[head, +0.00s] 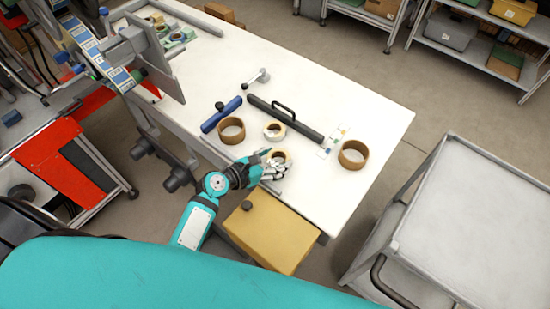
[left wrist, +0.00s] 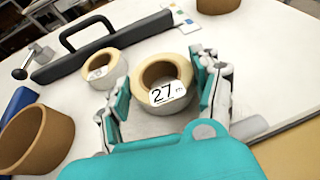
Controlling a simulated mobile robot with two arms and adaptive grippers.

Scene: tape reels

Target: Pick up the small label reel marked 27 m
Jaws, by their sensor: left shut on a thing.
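The small label reel marked 27 m (head: 288,155) is a pale ring with a brown core, near the front edge of the white table. In the left wrist view, its label (left wrist: 167,93) faces me and reads 27 m. My left gripper (head: 273,167) has one finger on each side of this reel and is shut on it. Whether the reel touches the table is hard to tell. A second, similar pale reel (head: 274,138) lies just behind it; in the left wrist view its label (left wrist: 97,73) is too small to read. My right gripper is not in view.
Brown rings (head: 231,138) (head: 353,163) stand on either side on the white table (head: 375,110). A yellow-brown box (head: 270,235) is below the front edge.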

